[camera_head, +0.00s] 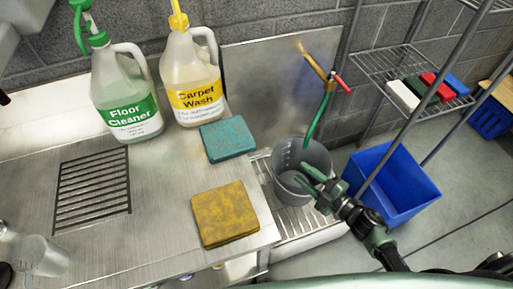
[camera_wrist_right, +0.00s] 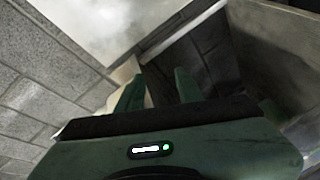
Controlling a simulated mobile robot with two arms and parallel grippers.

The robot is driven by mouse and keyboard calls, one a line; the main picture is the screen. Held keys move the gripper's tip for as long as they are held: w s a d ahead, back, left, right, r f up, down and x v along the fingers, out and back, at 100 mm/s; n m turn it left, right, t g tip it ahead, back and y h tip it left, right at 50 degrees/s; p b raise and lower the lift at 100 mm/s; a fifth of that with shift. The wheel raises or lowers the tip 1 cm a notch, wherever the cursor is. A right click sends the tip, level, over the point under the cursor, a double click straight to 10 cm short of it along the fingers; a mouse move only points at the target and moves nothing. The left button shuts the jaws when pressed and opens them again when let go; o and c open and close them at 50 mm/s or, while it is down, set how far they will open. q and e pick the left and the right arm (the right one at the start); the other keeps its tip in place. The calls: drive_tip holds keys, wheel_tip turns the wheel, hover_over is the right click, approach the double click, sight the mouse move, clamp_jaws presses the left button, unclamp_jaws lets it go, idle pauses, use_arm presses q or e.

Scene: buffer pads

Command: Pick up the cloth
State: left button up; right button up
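Two flat square pads, which could be the cloth, lie on the steel counter: a teal one (camera_head: 228,139) towards the back and a mottled yellow one (camera_head: 225,214) near the front right edge. My right gripper (camera_head: 303,174) is to the right of both pads, apart from them, over the grey bucket (camera_head: 304,158). Its two green fingers are spread and hold nothing. The right wrist view shows the same fingers (camera_wrist_right: 158,88) apart, with no pad in sight. My left gripper is not in view.
A Floor Cleaner jug (camera_head: 126,95) and a Carpet Wash jug (camera_head: 192,80) stand at the back of the counter (camera_head: 165,190). A drain grate (camera_head: 92,188) is at left. A blue bin (camera_head: 392,185) and a wire shelf (camera_head: 400,62) are at right.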

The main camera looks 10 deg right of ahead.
sight(256, 149)
drive_tip(key=s+a+r+n+g+y, duration=0.1)
drive_tip(key=a+r+n+g+y, duration=0.15)
drive_tip(key=r+n, duration=0.3)
drive_tip(key=s+a+r+n+g+y, duration=0.2)
drive_tip(key=a+r+n+y, duration=0.1)
drive_tip(key=r+n, duration=0.25)
drive_tip(key=shift+m+t, duration=0.25)
drive_tip(key=shift+m, duration=0.25)
drive_tip(key=shift+r+x, duration=0.2)
drive_tip(key=shift+x, duration=2.4)
drive_tip(key=shift+r+x, duration=0.2)
drive_tip(key=shift+x, duration=2.4)
drive_tip(key=shift+w+d, duration=0.1)
drive_tip(key=shift+w, duration=0.05)
drive_tip(key=shift+c, duration=0.3)
clamp_jaws()
drive_tip(key=s+d+r+p, duration=0.6)
drive_tip(key=s+d+r, duration=0.1)
drive_tip(key=d, duration=0.4)
drive_tip(key=shift+s+d+r, duration=0.3)
drive_tip(key=shift+s+d, duration=0.05)
drive_tip(key=shift+s, duration=0.1)
